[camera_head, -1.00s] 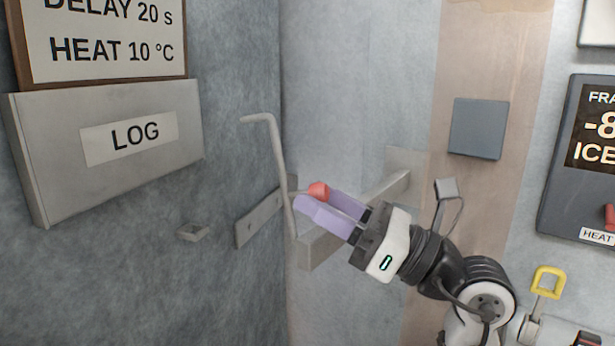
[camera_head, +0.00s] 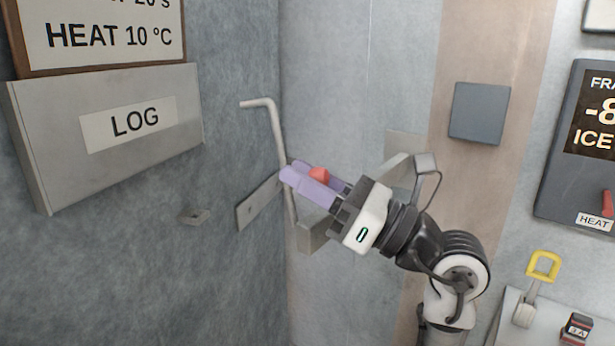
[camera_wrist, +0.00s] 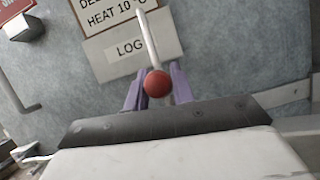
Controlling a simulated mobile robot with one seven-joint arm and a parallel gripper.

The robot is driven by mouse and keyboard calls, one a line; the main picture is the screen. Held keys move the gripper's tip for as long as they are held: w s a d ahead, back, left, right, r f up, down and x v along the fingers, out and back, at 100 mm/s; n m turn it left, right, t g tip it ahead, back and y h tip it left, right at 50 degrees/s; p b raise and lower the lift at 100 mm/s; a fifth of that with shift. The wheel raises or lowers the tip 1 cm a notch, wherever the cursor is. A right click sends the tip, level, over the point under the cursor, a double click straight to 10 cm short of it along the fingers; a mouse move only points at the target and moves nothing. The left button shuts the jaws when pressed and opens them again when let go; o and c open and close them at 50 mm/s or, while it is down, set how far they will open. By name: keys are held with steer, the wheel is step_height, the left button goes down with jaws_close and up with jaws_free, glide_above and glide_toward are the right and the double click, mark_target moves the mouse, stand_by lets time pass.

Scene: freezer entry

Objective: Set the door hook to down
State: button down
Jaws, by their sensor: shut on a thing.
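A pale bent rod (camera_head: 277,130), seemingly the door hook, stands near-upright at the wall corner in the head view, its short top end bent left. A red ball knob (camera_head: 319,176) shows beside it, between the fingers of my gripper (camera_head: 297,171). My gripper is shut on the knob, its lilac fingers on either side, tips reaching past it towards the rod. In the wrist view the red knob (camera_wrist: 157,83) sits between the fingers and the pale rod (camera_wrist: 149,35) extends beyond it. The fingers hide part of the rod and the knob's attachment.
A grey LOG box (camera_head: 110,135) hangs on the left wall. A flat metal plate (camera_head: 258,204) and a grey bar (camera_head: 312,236) lie near the rod. A grey square panel (camera_head: 480,113), a dark display (camera_head: 585,150) and a yellow-handled lever (camera_head: 543,265) are at right.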

steer(key=shift+w+a+r+g+h+p, duration=0.15)
steer(key=shift+a+h+p, duration=0.1)
steer(key=shift+h, duration=0.15)
steer(key=shift+a+r+g+h+p, duration=0.15)
steer(key=shift+a+h+p, duration=0.1)
steer(key=shift+h, duration=0.15)
steer(key=shift+w+a+g+h, duration=0.15)
steer(key=shift+a+g+h, duration=0.2)
steer(key=shift+h, duration=0.25)
steer(key=w+a+f+g+h+p, duration=0.1)
steer(key=a+f+g+h, duration=0.3)
steer(key=h, duration=0.8)
steer(key=shift+w+a+f+n, duration=0.45)
steer(key=shift+w+a, duration=0.1)
steer(key=shift+a, duration=0.7)
steer(key=shift+f, duration=0.1)
steer(key=c, duration=1.2)
jaws_free()
steer(key=shift+a, duration=0.1)
